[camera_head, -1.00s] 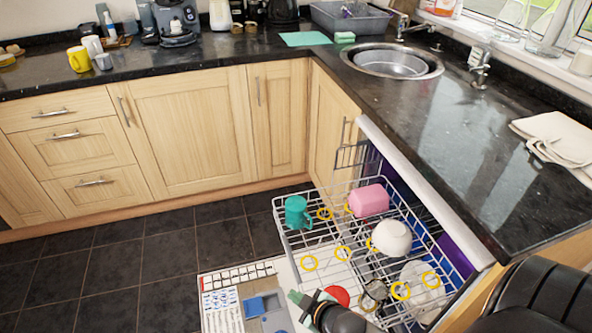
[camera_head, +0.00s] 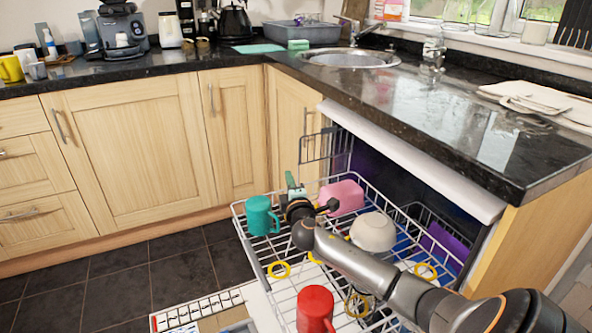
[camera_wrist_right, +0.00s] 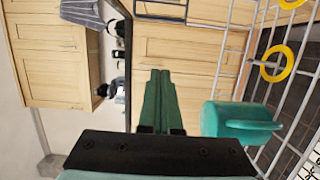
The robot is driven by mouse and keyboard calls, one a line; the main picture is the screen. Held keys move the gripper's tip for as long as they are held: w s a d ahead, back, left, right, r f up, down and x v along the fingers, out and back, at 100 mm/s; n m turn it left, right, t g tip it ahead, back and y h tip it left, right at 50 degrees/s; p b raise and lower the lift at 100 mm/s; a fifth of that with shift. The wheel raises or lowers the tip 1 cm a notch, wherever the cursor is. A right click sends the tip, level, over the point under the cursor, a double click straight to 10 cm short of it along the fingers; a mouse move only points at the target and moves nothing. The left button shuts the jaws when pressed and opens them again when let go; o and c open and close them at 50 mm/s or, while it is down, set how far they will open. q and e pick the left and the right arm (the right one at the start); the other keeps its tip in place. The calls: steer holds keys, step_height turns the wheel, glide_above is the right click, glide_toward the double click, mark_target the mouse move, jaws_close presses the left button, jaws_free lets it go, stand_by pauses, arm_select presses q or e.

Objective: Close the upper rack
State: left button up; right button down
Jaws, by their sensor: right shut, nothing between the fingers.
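The upper rack (camera_head: 250,262) is a white wire basket, pulled out of the dishwasher under the granite counter. It holds a teal mug (camera_head: 260,218), a pink container (camera_head: 345,196), a pale bowl (camera_head: 373,232) and a red mug (camera_head: 315,308). My right arm reaches across the rack from the lower right. My right gripper (camera_head: 292,182) is shut and empty, above the rack's far side between the teal mug and the pink container. In the right wrist view its green fingers (camera_wrist_right: 160,92) are together, with the teal mug (camera_wrist_right: 228,120) beside them. My left gripper is out of view.
The counter edge (camera_head: 440,145) overhangs the dishwasher opening on the right. Wooden cabinets (camera_head: 135,130) stand behind. The dark tiled floor (camera_head: 60,290) at left is clear.

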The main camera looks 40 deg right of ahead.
steer(key=w+d+b, duration=0.4)
steer(key=w+d, duration=0.3)
steer(key=d, duration=0.2)
steer(key=shift+w+b, duration=0.2)
steer(key=shift+b, duration=0.1)
steer(key=shift+d+r, duration=0.1)
steer(key=shift+d, duration=0.05)
